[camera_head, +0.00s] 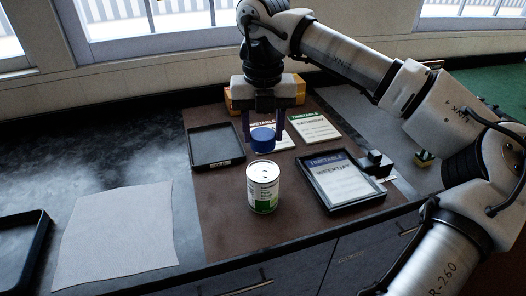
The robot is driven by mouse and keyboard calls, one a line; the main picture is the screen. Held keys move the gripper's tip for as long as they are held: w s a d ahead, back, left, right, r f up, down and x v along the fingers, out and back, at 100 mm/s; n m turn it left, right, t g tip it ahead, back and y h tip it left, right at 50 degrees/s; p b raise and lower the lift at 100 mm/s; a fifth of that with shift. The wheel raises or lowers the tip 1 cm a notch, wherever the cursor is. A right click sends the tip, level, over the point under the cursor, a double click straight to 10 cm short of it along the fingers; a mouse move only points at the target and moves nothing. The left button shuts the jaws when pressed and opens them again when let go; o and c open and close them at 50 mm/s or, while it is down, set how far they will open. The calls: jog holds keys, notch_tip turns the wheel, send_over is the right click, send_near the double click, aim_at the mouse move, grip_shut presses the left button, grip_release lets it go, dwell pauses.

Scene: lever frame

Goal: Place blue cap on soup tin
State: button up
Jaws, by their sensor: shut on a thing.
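A blue cap (262,140) is between the fingers of my gripper (264,138) in the head view. My gripper points down and is shut on the cap. The soup tin (263,193), white and green with a pale top, stands upright on the brown mat (228,217). The cap is above the tin in the picture, with a gap between them. I cannot tell from this one view whether the cap is directly over the tin or behind it.
A black tray (216,161) lies left of the gripper. A framed timetable (341,180) lies right of the tin, with timetable cards (315,127) behind. A yellow box (238,97) is at the back.

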aim_at(263, 135)
jog(key=shift+f+p, duration=0.55)
jog(key=shift+f, duration=2.95)
jog(key=shift+f, duration=0.15)
jog(key=o, duration=0.9)
jog(key=shift+o, duration=0.2)
notch_tip(263, 135, up, 12)
jog(key=shift+r+b, duration=0.2)
jog(key=shift+b, duration=0.8)
